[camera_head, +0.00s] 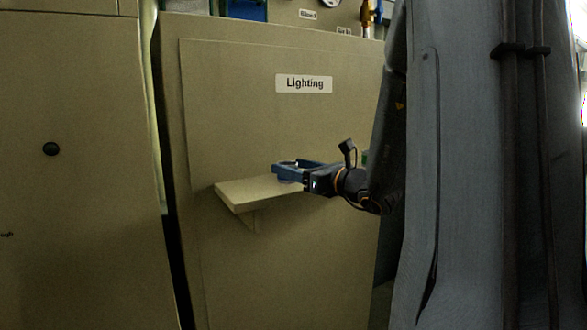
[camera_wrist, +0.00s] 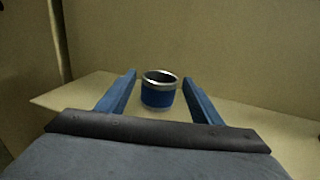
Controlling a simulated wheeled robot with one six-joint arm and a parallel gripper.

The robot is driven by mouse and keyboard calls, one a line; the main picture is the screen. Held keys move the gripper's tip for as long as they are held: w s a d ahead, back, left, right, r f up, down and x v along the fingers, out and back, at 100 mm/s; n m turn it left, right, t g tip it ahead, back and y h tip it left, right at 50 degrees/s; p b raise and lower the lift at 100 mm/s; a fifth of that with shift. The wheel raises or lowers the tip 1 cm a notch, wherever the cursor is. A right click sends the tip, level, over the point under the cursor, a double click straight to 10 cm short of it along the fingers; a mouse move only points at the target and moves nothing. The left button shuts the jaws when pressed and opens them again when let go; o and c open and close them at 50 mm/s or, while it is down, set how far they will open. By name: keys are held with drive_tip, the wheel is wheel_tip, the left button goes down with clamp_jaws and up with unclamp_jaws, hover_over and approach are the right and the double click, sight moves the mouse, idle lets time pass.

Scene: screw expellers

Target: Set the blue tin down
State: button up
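The blue tin (camera_wrist: 158,95) has a bright metal rim and an open top. In the wrist view it is upright over the pale shelf (camera_wrist: 75,98), between the front parts of my gripper's two blue fingers (camera_wrist: 160,77). A narrow gap shows on each side of the tin, so the fingers look open. The tin's base appears to rest on the shelf. In the head view my gripper (camera_head: 279,170) reaches in from the right, low over the shelf (camera_head: 238,193). The fingers mostly hide the tin there.
The shelf juts from a beige cabinet front below a "Lighting" label (camera_head: 304,84). Its left part is bare. A blue object (camera_head: 246,10) shows at the top edge.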

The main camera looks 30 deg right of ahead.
drive_tip(key=shift+r, duration=0.25)
drive_tip(key=b+v, duration=0.2)
drive_tip(key=v, duration=1)
drive_tip(key=shift+f, duration=0.15)
drive_tip(key=shift+s, duration=0.1)
